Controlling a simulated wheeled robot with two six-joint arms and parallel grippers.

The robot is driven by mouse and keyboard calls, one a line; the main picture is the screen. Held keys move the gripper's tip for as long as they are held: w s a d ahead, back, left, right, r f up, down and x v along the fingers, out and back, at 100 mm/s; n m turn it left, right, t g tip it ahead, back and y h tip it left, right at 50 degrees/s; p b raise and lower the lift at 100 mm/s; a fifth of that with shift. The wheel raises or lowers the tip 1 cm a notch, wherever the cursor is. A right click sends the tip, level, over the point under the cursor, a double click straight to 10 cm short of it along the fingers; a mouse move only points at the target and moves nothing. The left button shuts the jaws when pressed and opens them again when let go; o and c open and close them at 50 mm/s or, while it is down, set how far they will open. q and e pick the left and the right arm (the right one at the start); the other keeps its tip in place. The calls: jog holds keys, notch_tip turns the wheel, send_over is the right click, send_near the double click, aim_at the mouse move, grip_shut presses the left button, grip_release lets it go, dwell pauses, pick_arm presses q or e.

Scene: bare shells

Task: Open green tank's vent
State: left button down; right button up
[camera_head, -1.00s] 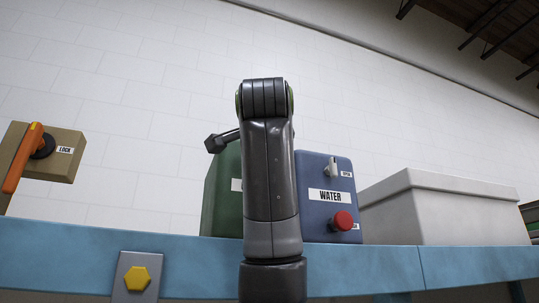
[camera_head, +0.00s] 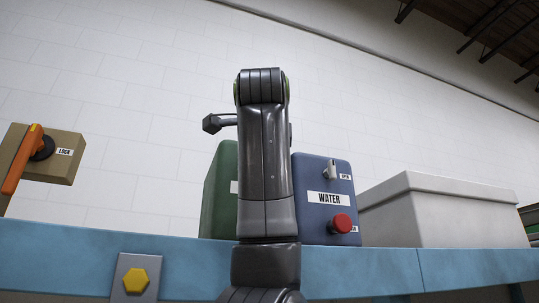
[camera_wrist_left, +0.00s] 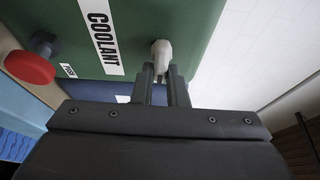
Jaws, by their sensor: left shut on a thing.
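The green tank (camera_head: 220,168) stands on the blue bench, mostly hidden behind my own arm in the head view. In the left wrist view the green tank (camera_wrist_left: 140,18) fills the top and carries a COOLANT label (camera_wrist_left: 101,36). A small pale vent lever (camera_wrist_left: 161,52) sticks out of its face beside the label. My left gripper (camera_wrist_left: 164,82) is at this lever, its two dark fingers shut on it. The gripper itself is hidden in the head view. My right gripper is not in view.
A red button (camera_wrist_left: 30,67) marked PUSH is on the tank's face. A blue WATER tank (camera_head: 310,225) with its own lever and red button stands close on the right. A pale bin (camera_head: 440,215) and a tan LOCK box (camera_head: 66,142) with an orange handle flank them.

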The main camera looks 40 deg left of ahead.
pick_arm(q)
jog(key=c, duration=1.5)
grip_release()
jog(key=shift+a, duration=0.15)
jog(key=shift+c, duration=0.2)
jog(key=shift+o, duration=0.5)
jog(key=shift+a, duration=0.15)
jog(key=b+v, duration=0.5)
jog(key=v, duration=1.2)
jog(key=shift+s, duration=0.2)
